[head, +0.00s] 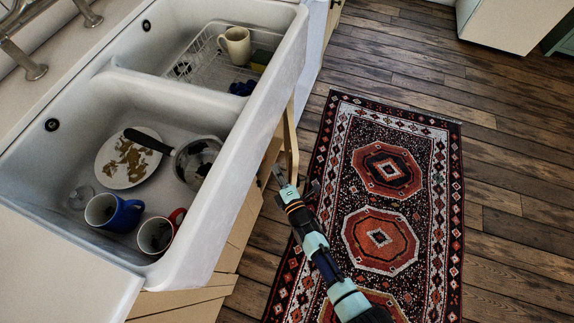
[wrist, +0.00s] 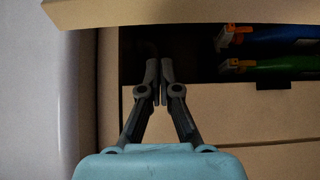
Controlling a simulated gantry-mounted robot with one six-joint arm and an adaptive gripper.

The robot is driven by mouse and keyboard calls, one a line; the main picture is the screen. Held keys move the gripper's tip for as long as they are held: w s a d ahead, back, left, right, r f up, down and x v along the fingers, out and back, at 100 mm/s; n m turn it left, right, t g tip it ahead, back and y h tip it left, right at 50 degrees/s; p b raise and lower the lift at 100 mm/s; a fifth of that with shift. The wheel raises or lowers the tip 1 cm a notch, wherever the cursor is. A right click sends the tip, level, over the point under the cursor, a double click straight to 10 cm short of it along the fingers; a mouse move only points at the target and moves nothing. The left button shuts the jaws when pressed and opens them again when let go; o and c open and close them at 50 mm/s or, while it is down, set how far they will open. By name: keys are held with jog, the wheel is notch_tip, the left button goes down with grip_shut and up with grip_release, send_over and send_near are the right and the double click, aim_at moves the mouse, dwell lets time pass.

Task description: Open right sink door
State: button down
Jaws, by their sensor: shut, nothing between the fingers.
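The cabinet under the white sink has one cream door (head: 291,140) standing ajar, swung out from the front toward the rug. In the wrist view this door (wrist: 180,13) crosses the top, with a dark gap below it. My gripper (head: 277,176) is low beside the sink front, near this door. In the wrist view my gripper (wrist: 158,66) is shut and empty, its fingertips at the dark opening, apart from the open door. A neighbouring cream panel (wrist: 225,115) lies below the opening. The door's handle cannot be made out.
Bottles with orange nozzles, one blue (wrist: 280,35) and one green (wrist: 285,68), show inside the cabinet. The white sink (head: 225,155) overhangs the front. A patterned rug (head: 385,215) covers the floor, with clear space to the right.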

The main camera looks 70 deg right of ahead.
jog(key=s+d, duration=0.2)
jog(key=d, duration=0.1)
jog(key=shift+s, duration=0.15)
jog(key=shift+s+a, duration=0.1)
jog(key=shift+s, duration=0.05)
dwell(0.3)
